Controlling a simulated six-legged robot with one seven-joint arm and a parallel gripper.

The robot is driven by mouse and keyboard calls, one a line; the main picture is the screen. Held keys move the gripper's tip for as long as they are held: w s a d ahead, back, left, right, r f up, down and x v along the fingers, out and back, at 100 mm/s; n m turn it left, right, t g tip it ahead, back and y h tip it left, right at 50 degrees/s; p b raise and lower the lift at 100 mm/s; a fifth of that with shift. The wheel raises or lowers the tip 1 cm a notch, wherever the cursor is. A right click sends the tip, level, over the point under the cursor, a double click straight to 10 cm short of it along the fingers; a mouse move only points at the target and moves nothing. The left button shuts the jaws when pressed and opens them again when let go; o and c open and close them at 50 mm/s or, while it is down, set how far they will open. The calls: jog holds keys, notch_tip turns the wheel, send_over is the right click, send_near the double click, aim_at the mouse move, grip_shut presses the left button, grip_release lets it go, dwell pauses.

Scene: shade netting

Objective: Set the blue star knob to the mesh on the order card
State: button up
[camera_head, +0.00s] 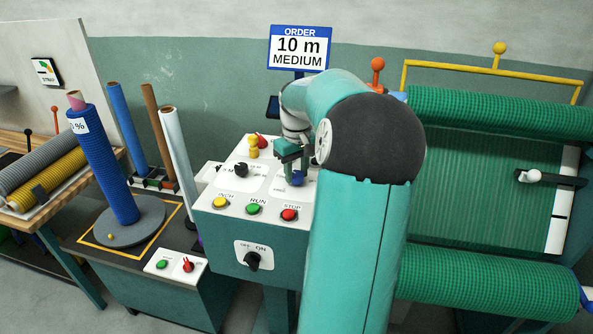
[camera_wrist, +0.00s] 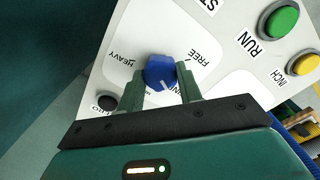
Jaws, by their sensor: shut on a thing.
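The order card (camera_head: 299,47) stands behind the control box and reads "10 m MEDIUM". The blue star knob (camera_head: 298,178) is on the sloped white panel of the box, just below my gripper (camera_head: 291,168). In the wrist view, my gripper (camera_wrist: 162,78) is shut on the blue star knob (camera_wrist: 159,70), one green finger on each side. The knob's white mark points toward the lower right, toward my gripper body. The label "HEAVY" shows to its left and "FREE" to its upper right. A label below the knob is mostly hidden by a finger.
Yellow INCH (camera_head: 220,202), green RUN (camera_head: 253,209) and red STOP (camera_head: 289,215) buttons line the panel's front edge. A black knob (camera_head: 241,170) sits left of my gripper. A black OFF/ON switch (camera_head: 252,261) is on the front face. Green netting rolls (camera_head: 490,285) stand at right.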

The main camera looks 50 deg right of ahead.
aim_at(297, 173)
jog(key=m, duration=0.7)
jog(key=shift+w, duration=0.1)
jog(key=m, duration=0.5)
jog(key=shift+m, duration=0.3)
dwell(0.3)
jog(key=o, duration=1)
notch_tip(297, 173, up, 14)
dwell(0.4)
